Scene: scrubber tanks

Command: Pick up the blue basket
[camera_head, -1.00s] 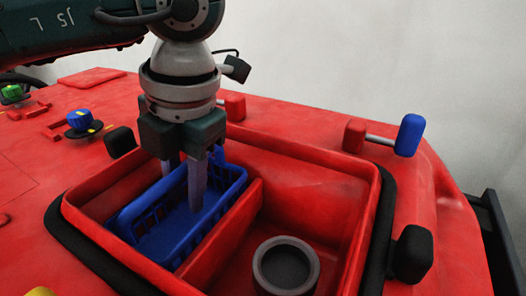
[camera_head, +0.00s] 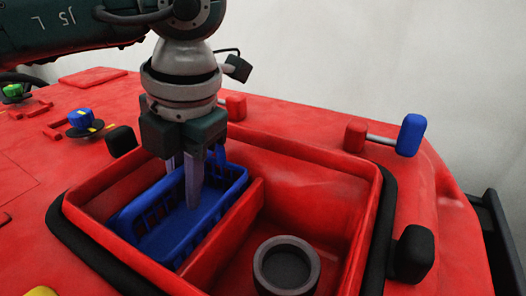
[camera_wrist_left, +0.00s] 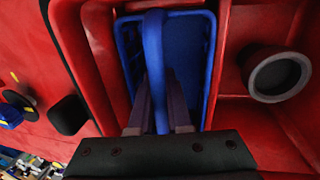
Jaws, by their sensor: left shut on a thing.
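The blue basket (camera_head: 166,243) sits in the left compartment of the red tank opening (camera_head: 320,162), beside the red divider. It also shows in the left wrist view (camera_wrist_left: 187,52), with its blue handle (camera_wrist_left: 153,60) running up the middle. My left gripper (camera_head: 186,192) points down over the basket. In the left wrist view its fingers (camera_wrist_left: 159,104) lie on either side of the handle and are shut on it. The fingers hide part of the basket's far end in the head view. My right gripper is not in view.
A dark round pipe opening (camera_head: 286,266) stands in the right compartment. A blue knob (camera_head: 81,119) sits on the red body at left. A pale wall stands behind.

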